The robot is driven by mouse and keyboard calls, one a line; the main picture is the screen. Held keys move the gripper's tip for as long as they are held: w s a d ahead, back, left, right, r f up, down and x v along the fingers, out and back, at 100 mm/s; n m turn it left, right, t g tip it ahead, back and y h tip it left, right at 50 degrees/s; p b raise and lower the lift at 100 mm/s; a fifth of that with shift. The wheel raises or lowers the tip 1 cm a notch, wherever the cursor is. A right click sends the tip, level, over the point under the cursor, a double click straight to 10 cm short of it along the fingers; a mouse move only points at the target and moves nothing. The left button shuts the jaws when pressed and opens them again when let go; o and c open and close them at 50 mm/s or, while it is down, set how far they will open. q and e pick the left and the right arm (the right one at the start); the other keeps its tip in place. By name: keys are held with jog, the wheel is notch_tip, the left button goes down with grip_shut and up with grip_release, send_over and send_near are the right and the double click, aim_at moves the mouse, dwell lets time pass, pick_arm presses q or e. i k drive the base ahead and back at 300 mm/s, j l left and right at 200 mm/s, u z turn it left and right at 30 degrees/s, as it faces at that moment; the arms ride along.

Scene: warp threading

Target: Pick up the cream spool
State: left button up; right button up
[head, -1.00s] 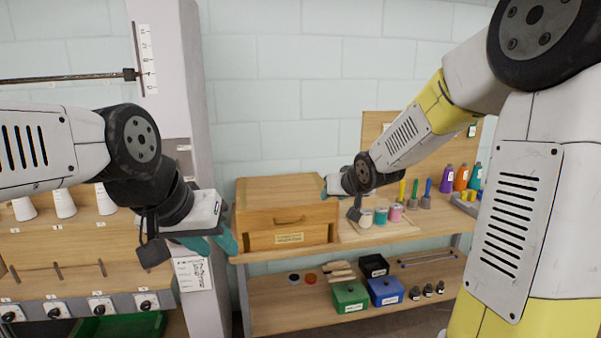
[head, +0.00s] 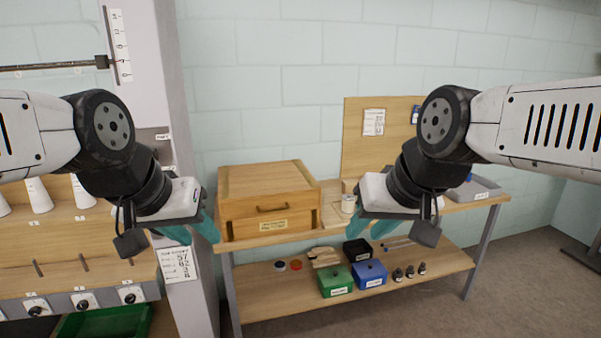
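The cream spool (head: 348,203) stands upright on a light wooden board on the upper shelf, right of the wooden drawer box. It shows just left of my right gripper (head: 369,226), which is in front of the shelf. The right gripper's teal fingers are apart, with nothing seen between them. The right gripper and wrist hide the spots where the teal and pink spools stood. My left gripper (head: 193,233) is in front of the grey post, left of the wooden box. Its teal fingers are also apart and empty.
The wooden drawer box (head: 268,200) fills the shelf's left end. On the lower shelf are a green box (head: 336,281), a blue box (head: 370,273) and a black box (head: 356,250). White cones (head: 38,195) stand on the left rack.

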aim_at(348, 200)
jog(key=i+j+z, duration=0.15)
jog(key=i+z, duration=0.15)
jog(key=i, duration=1.2)
